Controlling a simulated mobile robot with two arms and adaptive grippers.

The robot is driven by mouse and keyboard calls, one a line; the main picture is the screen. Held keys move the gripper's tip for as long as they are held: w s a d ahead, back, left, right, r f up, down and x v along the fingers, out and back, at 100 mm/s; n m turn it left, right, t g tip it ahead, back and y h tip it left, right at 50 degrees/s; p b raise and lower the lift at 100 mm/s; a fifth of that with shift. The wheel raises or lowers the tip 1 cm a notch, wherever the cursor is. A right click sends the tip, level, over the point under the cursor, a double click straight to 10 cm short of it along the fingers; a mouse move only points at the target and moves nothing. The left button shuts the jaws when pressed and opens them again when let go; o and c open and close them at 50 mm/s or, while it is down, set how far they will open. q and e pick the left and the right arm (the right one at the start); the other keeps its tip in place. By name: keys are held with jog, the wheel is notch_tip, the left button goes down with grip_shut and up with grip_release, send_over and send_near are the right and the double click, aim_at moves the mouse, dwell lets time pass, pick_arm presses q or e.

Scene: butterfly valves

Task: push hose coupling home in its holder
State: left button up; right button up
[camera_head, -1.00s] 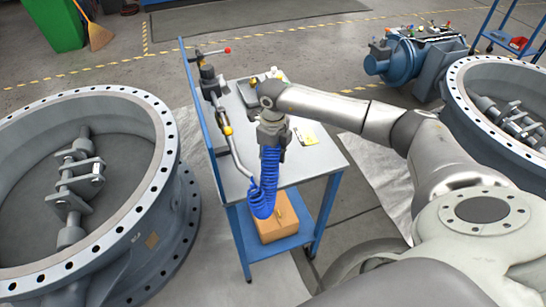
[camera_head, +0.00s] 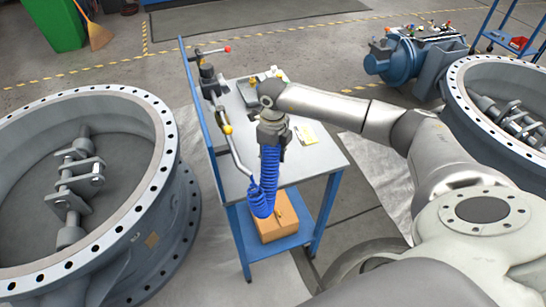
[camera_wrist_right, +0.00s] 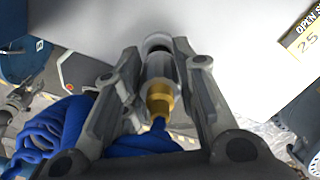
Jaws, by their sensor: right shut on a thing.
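My right gripper (camera_head: 272,140) reaches over the grey bench top from the right. In the right wrist view, its two fingers (camera_wrist_right: 158,62) are shut on the hose coupling (camera_wrist_right: 160,75), a silver metal sleeve with a brass end. The blue coiled hose (camera_wrist_right: 45,135) runs from the brass end. In the head view the hose (camera_head: 268,180) hangs in front of the bench's near edge. A dark round opening shows at the coupling's far end; I cannot tell whether it belongs to the coupling or to the holder. I cannot make out the holder clearly. My left gripper is not in view.
The bench (camera_head: 318,160) has a blue side panel (camera_head: 199,105) on its left. A yellow-and-white card (camera_head: 307,135) lies on top. A cardboard box (camera_head: 278,222) stands on the lower shelf. Large valve rings (camera_head: 150,190) stand left and right (camera_head: 510,70).

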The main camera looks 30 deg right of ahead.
jog(key=shift+f, duration=0.1)
dwell(1.1)
jog(key=shift+f+b, duration=1.1)
jog(key=shift+b, duration=0.25)
dwell(0.9)
jog(key=o, duration=1.5)
jog(key=shift+r, duration=0.1)
jog(key=shift+r+p, duration=2.4)
jog(key=shift+r, duration=1.3)
jog(key=shift+f, duration=0.1)
